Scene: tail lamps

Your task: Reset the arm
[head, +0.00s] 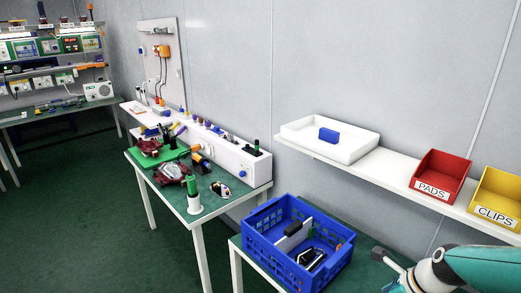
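My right arm, teal and white, comes in at the bottom right corner. What seems to be its gripper (382,257), dark and grey, is beside the right side of the blue crate (268,240) and appears apart from it. The gripper is seen small and partly cut off, so I cannot tell whether it is open or shut. No object shows clearly in it. My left arm and gripper are not in view.
The crate holds dark and white parts on a low green-topped table. A cluttered workbench (220,206) stands left; green floor is open there.

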